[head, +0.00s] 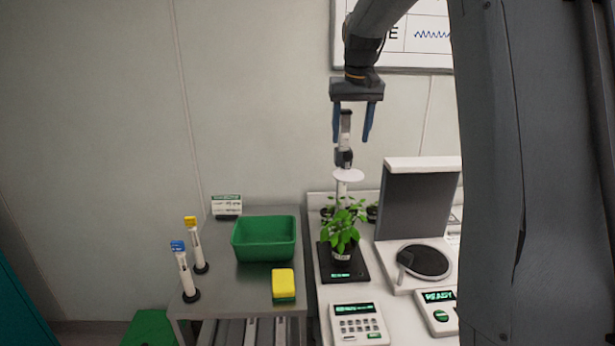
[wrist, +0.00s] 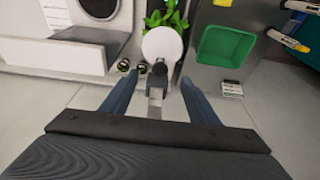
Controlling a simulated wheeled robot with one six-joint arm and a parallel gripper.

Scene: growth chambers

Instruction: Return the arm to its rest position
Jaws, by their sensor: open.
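My gripper (head: 351,138) hangs pointing down from my arm, above the back of the white bench. Its two blue fingers are apart. In the head view a grey post with a dark clamp and a white disc (head: 348,175) lines up between and below the fingers. In the wrist view my gripper (wrist: 155,85) is also open, and the white disc (wrist: 162,44) lies beyond the fingertips. I see nothing gripped. A green potted plant (head: 342,225) stands on a black scale (head: 343,262) below the disc; its leaves also show in the wrist view (wrist: 166,16).
A steel table (head: 240,290) at left holds a green bin (head: 264,239), a yellow sponge (head: 283,283) and two capped tubes on stands (head: 186,275). A grey-backed instrument (head: 420,205) and a keypad box (head: 358,324) stand on the bench. The wall above the table is clear.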

